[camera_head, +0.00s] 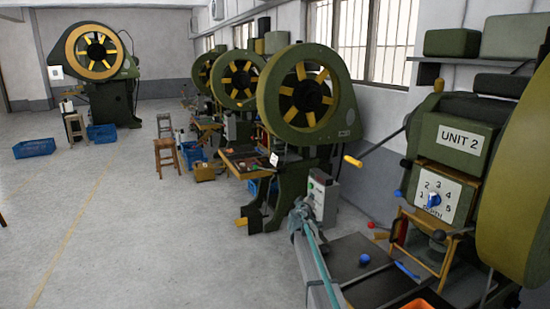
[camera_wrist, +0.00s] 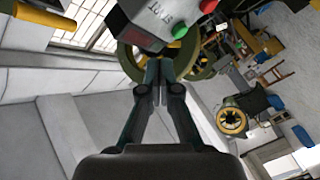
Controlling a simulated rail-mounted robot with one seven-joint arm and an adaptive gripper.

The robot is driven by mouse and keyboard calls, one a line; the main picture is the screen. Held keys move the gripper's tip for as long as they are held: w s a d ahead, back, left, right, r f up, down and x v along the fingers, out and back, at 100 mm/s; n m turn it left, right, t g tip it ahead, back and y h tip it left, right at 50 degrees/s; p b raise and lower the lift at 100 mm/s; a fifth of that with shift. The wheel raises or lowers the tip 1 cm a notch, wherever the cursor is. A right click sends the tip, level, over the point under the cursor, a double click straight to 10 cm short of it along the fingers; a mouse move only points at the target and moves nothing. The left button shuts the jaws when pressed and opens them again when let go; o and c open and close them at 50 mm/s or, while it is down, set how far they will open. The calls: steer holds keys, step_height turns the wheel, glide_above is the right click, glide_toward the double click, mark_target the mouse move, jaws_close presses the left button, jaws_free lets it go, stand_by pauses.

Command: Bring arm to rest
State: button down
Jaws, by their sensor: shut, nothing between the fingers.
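My gripper (camera_wrist: 160,64) shows in the wrist view, its two dark fingers drawn together at the tips with nothing between them. Beyond the tips is a grey control box (camera_wrist: 158,18) with a green button, a red button and a small dark display. I cannot tell how far the tips are from it. In the head view a control box (camera_head: 322,196) stands by the nearer press. A long teal bar (camera_head: 318,245) reaches up beside that box. I cannot tell whether it is part of my arm.
The UNIT 2 machine (camera_head: 461,138) with a blue dial fills the right of the head view. A dark tray (camera_head: 372,290) lies before it, near a blue ball (camera_head: 364,260). Green presses (camera_head: 305,98) line the wall. Open floor (camera_head: 140,220) lies to the left.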

steer(key=s+d+f+m+g, duration=0.3)
steer(key=s+d+f+g, duration=0.1)
steer(key=s+f, duration=0.85)
steer(key=s+d+f+m+g, duration=0.2)
steer(key=s+d+f+g, duration=0.25)
steer(key=s+f, duration=0.75)
steer(key=s+a+f+g+y, duration=0.2)
steer(key=s+f+g, duration=0.1)
steer(key=s, duration=0.9)
steer(key=s+a+f+m+g+y, duration=0.1)
steer(key=s+a+f+g+y, duration=0.15)
steer(key=s, duration=0.95)
steer(key=s+a+f+g+y, duration=0.1)
steer(key=s+a+f+g, duration=0.15)
steer(key=s, duration=0.95)
steer(key=s+f+g+b, duration=0.6)
steer(key=s+f+b, duration=0.1)
steer(key=s+f, duration=1.9)
steer(key=shift+s+d+b, duration=0.15)
steer(key=shift+s+b, duration=0.15)
steer(key=shift+s, duration=0.6)
steer(key=shift+g, duration=0.25)
